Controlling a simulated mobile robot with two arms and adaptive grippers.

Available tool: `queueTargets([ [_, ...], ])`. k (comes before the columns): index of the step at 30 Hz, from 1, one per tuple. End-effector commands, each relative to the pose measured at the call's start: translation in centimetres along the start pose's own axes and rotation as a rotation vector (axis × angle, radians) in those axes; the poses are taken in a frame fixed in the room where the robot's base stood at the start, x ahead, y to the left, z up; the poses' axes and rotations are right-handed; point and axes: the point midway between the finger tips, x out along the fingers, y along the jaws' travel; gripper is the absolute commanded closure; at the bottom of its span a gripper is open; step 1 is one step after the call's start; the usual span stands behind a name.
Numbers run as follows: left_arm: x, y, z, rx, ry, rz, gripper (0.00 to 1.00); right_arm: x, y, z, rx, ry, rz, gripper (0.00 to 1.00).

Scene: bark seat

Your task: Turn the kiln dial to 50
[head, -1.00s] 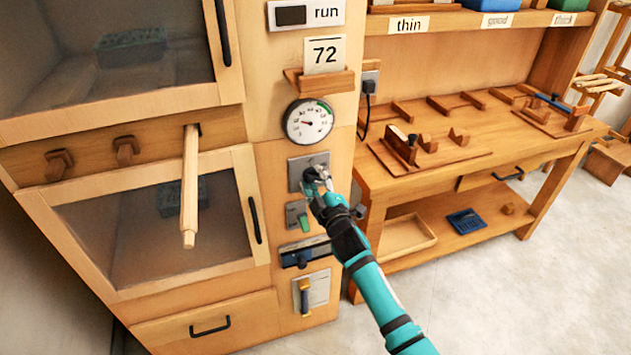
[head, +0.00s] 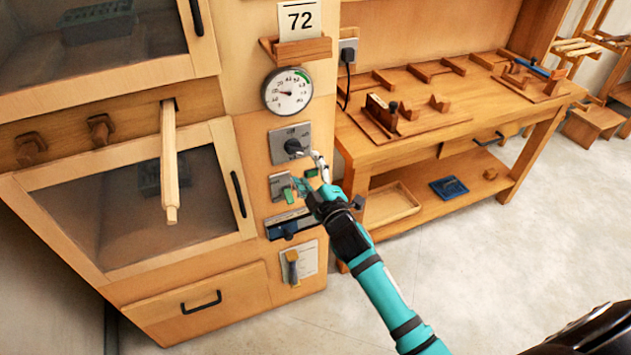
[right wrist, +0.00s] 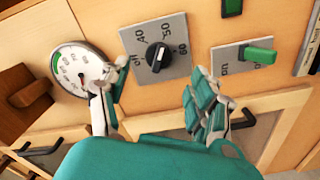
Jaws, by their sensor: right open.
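The kiln dial is a black knob (head: 294,147) on a grey plate, on the wooden front below the round gauge. In the right wrist view the knob (right wrist: 158,56) is uncovered, with 40, 50 and 60 printed around it. Its white mark points to the printed side, roughly towards 50; the exact setting is hard to read. My right gripper (head: 312,178) is open and empty, just below and right of the dial and apart from it. In the wrist view its fingers (right wrist: 157,90) are spread, with the knob beyond the gap. My left gripper is not in view.
The round gauge (head: 287,92) is above the dial. A green switch (head: 288,194) is below it, close to my right gripper. A wooden bar (head: 169,165) juts out at the left. The workbench (head: 420,135) stands to the right, with clear floor in front.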

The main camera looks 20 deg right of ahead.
Motion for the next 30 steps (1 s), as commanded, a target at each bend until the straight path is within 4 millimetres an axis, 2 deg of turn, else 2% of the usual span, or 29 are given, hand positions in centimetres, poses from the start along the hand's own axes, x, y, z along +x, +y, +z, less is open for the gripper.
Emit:
queueTargets([
  [3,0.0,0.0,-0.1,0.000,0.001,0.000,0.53,-2.3,-0.1,0.1,0.000,-0.001,-0.001,0.37],
  [9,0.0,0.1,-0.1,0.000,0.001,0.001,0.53,-4.3,0.0,0.0,-0.001,0.000,0.000,0.37],
  [26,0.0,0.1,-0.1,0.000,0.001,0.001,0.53,-4.5,-0.1,0.1,0.000,-0.001,-0.001,0.37],
  [28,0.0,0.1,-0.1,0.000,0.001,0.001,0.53,-4.6,-0.9,0.6,0.009,-0.010,-0.018,0.37],
  [30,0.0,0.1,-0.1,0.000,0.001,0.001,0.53,-4.7,-2.9,1.7,0.032,-0.033,-0.056,0.37],
])
